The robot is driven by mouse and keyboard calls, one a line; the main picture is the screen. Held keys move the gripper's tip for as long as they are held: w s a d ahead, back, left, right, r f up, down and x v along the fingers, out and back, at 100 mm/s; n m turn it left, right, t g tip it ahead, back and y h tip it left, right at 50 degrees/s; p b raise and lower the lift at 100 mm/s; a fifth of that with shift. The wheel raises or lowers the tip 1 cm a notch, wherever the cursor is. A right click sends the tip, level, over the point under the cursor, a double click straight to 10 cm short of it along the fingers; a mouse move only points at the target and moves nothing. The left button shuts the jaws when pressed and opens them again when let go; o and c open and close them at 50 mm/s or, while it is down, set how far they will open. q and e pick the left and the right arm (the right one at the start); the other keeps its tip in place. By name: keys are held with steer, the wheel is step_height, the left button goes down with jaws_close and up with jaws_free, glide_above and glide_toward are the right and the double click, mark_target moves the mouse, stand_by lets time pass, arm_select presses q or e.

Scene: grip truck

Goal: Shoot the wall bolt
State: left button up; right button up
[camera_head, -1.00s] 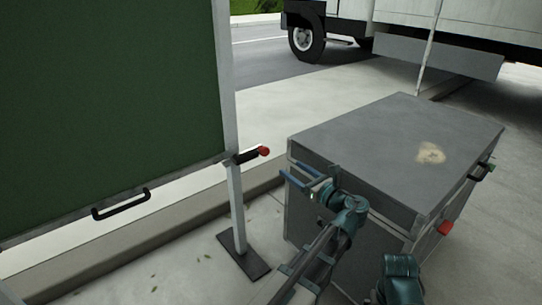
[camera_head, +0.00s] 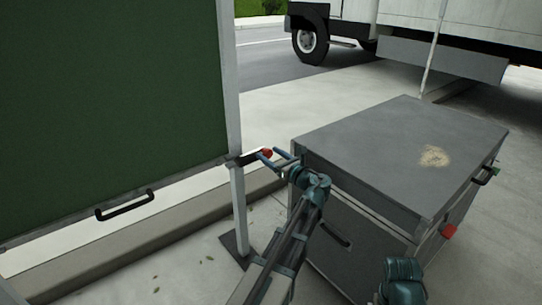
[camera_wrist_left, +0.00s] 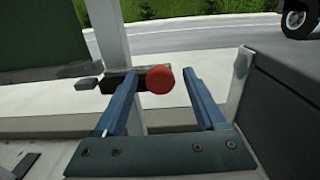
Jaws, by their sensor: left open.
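The wall bolt is a dark bar with a red knob (camera_head: 267,153), sticking out to the right from the post at the lower right corner of the green panel (camera_head: 120,110). My left gripper (camera_head: 272,157) is open, its blue fingers at the knob. In the left wrist view the red knob (camera_wrist_left: 160,80) shows between the two spread fingers, nearer the left one, with the dark bolt bar (camera_wrist_left: 120,80) running left to the post. I cannot tell whether a finger touches it.
A large grey case (camera_head: 400,150) stands just right of my left arm, close to the gripper. The panel has a black handle (camera_head: 125,205) and a post (camera_head: 238,205) on a dark foot. A truck (camera_head: 450,30) is parked behind. Pavement lies open between.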

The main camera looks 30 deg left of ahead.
arm_select(q)
jaws_close()
stand_by(0.3)
stand_by(1.1)
